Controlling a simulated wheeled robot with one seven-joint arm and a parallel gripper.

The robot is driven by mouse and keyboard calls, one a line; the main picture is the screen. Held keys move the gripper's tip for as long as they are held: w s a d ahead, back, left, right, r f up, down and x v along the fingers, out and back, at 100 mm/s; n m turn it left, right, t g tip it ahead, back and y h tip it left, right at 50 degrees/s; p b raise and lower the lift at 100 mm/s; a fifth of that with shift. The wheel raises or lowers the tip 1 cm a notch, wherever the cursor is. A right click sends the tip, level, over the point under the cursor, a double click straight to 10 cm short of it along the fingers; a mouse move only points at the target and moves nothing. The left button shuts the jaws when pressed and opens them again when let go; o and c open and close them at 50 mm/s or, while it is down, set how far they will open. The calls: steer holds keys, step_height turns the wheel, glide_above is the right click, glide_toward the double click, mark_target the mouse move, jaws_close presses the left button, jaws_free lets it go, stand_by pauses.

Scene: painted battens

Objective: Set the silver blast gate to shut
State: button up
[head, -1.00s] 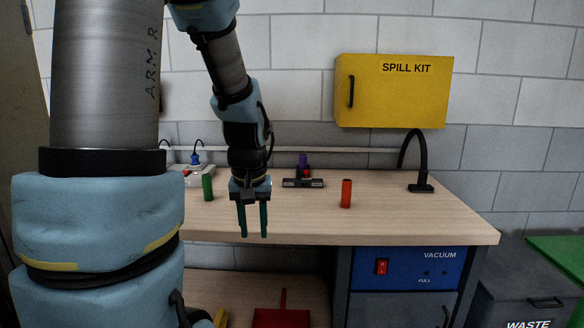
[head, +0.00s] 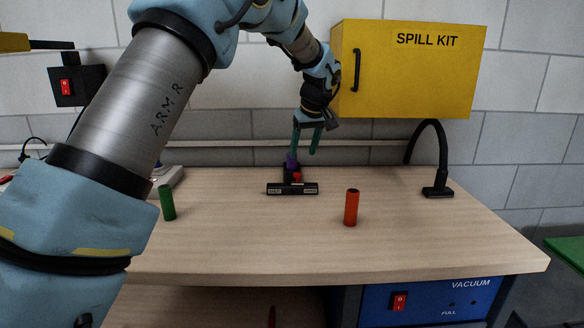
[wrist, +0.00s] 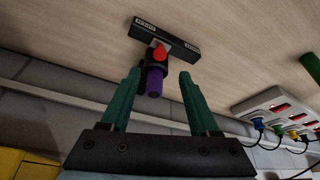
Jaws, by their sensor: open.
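I see no plainly silver blast gate in these views. A black fixture with a purple cylinder (head: 291,161), a red knob (head: 297,177) and a black crossbar (head: 292,189) stands at the back of the bench. The crossbar has small pale labels at its ends, too small to read. My gripper (head: 305,150) is open and empty, with its fingers pointing down just above and behind the purple cylinder. In the wrist view, the purple cylinder (wrist: 155,83) shows between the green fingers, with the red knob (wrist: 160,53) beyond it. I cannot tell whether a finger touches it.
A green cylinder (head: 167,203) and a red cylinder (head: 351,208) stand on the bench (head: 300,245). A black gooseneck (head: 437,190) stands at the right. A yellow spill kit box (head: 405,75) hangs behind my gripper. A power strip (wrist: 275,105) shows in the wrist view.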

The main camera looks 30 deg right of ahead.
mark_target(298, 174)
steer(key=p+x, duration=0.2)
steer(key=x, duration=0.6)
steer(key=shift+f, duration=0.2)
steer(key=shift+c, duration=0.4)
jaws_close()
stand_by(0.7)
